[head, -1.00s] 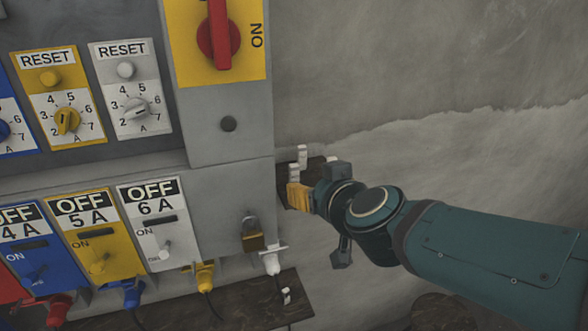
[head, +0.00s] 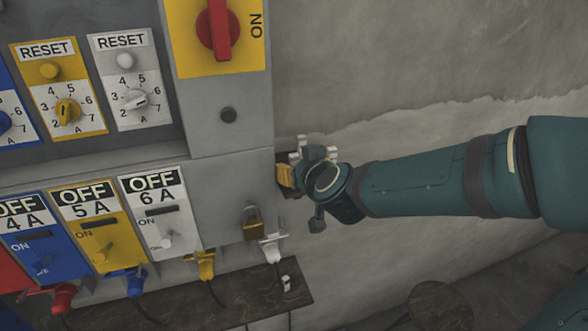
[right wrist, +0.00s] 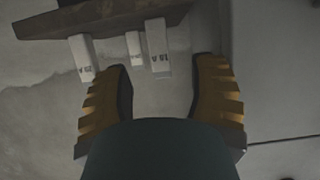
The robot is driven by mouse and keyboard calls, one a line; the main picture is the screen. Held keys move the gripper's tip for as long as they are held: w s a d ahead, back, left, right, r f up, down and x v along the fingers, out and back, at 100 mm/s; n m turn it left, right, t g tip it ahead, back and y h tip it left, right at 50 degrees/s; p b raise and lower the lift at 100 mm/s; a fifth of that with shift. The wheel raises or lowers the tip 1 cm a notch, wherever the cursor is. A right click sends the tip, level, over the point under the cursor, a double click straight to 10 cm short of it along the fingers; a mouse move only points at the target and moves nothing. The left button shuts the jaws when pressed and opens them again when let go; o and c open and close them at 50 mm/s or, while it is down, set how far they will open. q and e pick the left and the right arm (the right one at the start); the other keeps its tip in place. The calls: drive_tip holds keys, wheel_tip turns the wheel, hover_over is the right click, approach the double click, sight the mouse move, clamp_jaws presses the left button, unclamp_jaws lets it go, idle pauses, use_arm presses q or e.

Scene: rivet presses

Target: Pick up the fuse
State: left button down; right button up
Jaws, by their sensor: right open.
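Three white block-shaped fuses show against a dark shelf in the right wrist view: a left one (right wrist: 83,58), a smaller-looking middle one (right wrist: 135,48) and a right one (right wrist: 157,47). Their small markings are hard to read. In the head view white fuse tops (head: 302,145) show just behind my right gripper, partly hidden by it. My right gripper (right wrist: 162,100) is open and empty, with yellow ribbed fingers. The middle and right fuses lie ahead of the gap between the fingers; the left fuse is near the left fingertip. My left gripper is not in view.
A grey switch cabinet (head: 228,165) with a padlock (head: 252,222) and coloured plugs stands close left of my right gripper. The small dark shelf (right wrist: 100,20) is fixed by the wall. A lower dark ledge (head: 240,298) carries another small white piece (head: 286,283). The wall area right is clear.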

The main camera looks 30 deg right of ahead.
sight(294, 165)
drive_tip(key=b+x, duration=0.1)
drive_tip(key=x, duration=0.3)
drive_tip(key=shift+w+f, duration=0.25)
drive_tip(key=shift+w, duration=0.1)
drive_tip(key=shift+s, duration=0.1)
clamp_jaws()
